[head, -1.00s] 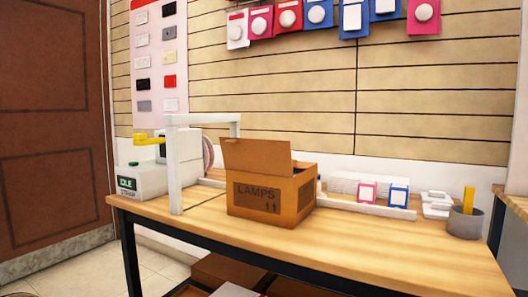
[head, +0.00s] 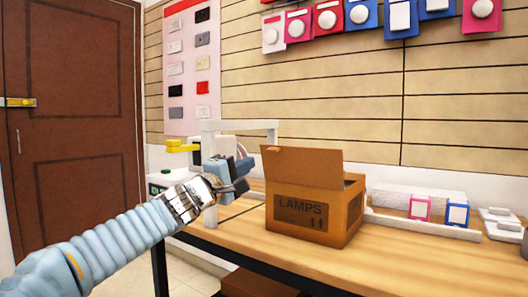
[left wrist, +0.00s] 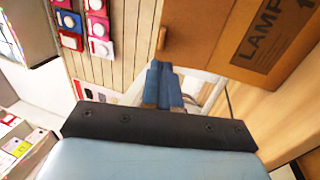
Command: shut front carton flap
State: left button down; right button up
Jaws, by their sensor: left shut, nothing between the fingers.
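The brown carton (head: 345,225), with "LAMPS" printed on its front, stands on the wooden bench. Its front flap (head: 302,168) stands up from the front edge, open and tilted a little back. Part of the carton's top opening shows behind the flap at the right. My left gripper (head: 243,172) is shut and empty, left of the carton and about level with the flap. In the left wrist view the shut blue fingers (left wrist: 162,85) point toward the carton's flap (left wrist: 205,28), with the printed front (left wrist: 270,40) at the right. My right gripper is not in view.
A white frame (head: 240,127) and a machine with a yellow handle (head: 182,146) stand left of the carton, behind my left gripper. A white rail (head: 425,225) and small pink and blue boxes (head: 457,214) lie to the right. The bench front (head: 350,265) is clear.

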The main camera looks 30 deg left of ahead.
aim_at(269, 150)
pick_arm(q)
jog(key=p+x, duration=0.2)
jog(key=x, duration=0.4)
jog(key=shift+w+r, duration=0.1)
jog(key=shift+w, duration=0.6)
jog(key=shift+r, duration=0.1)
